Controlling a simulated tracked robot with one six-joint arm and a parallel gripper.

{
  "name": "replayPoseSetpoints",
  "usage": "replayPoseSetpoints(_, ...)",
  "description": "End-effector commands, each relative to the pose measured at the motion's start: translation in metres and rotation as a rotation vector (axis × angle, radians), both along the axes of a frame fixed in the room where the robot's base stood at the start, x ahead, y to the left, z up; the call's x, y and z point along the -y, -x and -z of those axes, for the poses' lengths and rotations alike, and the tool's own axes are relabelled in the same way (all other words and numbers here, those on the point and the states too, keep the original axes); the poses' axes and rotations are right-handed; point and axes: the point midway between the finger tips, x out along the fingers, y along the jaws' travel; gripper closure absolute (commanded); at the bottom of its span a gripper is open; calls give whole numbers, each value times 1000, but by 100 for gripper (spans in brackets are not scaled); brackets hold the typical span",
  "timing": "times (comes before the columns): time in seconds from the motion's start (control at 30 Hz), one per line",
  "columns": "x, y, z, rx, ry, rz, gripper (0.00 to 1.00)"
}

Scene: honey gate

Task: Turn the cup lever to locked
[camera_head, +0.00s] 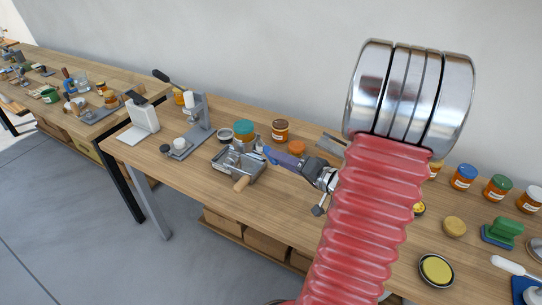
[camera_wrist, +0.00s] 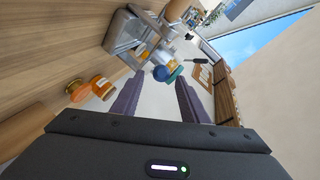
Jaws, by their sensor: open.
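A metal fixture (camera_head: 232,170) with a tray-like frame and a wooden handle (camera_head: 241,184) stands on the bench left of centre; it also shows at the top of the wrist view (camera_wrist: 124,35). A teal-lidded jar (camera_head: 243,128) is at its back. A small blue knob (camera_wrist: 160,73) lies just beyond my fingertips; it looks like the lever's end, but its lever is hard to make out. My gripper (camera_head: 271,155) is at the fixture's right side. In the wrist view its purple fingers (camera_wrist: 157,90) are apart, with nothing between them. The lock marking is not readable.
A grey press (camera_head: 197,120) and a white block (camera_head: 144,117) stand to the left. The bench front (camera_head: 285,205) is clear. My red arm hides part of the right.

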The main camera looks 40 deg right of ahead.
Motion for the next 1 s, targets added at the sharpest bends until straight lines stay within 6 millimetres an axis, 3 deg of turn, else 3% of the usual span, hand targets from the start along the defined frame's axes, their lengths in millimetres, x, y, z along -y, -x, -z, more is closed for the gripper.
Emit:
replayPoseSetpoints(0.4,-3,-45,10,0,1,-1,60)
replayPoseSetpoints(0.8,-3,-50,11,0,1,0,60)
replayPoseSetpoints(1.0,-3,-50,11,0,1,0,74)
